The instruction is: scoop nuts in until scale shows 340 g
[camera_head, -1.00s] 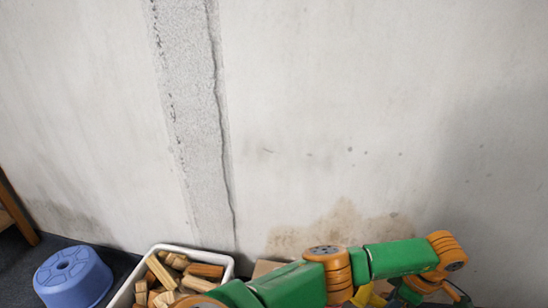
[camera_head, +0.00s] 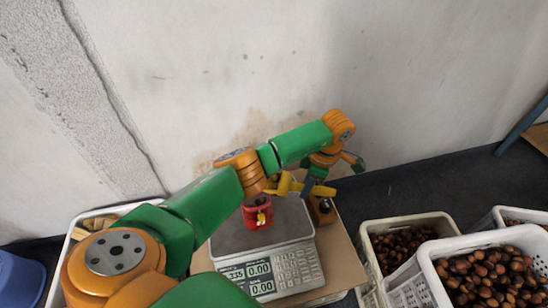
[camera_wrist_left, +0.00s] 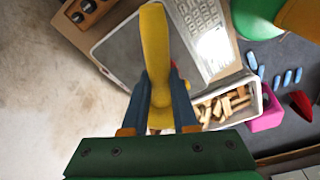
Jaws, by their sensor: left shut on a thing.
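My left gripper (camera_head: 318,178) is shut on a yellow scoop (camera_head: 290,186), above the back right of the scale. In the left wrist view the scoop (camera_wrist_left: 156,50) stands between the two blue fingers (camera_wrist_left: 158,118); whether it holds nuts I cannot tell. A red container (camera_head: 257,217) with a yellow mark stands on the scale's plate (camera_head: 232,236); dark contents show at its top. The scale (camera_head: 270,272) has a lit display that appears to read 335 beside zeros. Brown nuts (camera_head: 488,278) fill a white crate (camera_head: 428,284) at right. My right gripper is out of view.
Another crate of nuts (camera_head: 367,240) stands nearer the scale, and a third (camera_head: 497,218) behind at right. A wooden block with dark pegs (camera_head: 322,211) sits by the scale on a cardboard sheet (camera_head: 342,262). A bin of wood pieces (camera_head: 78,224) is at left.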

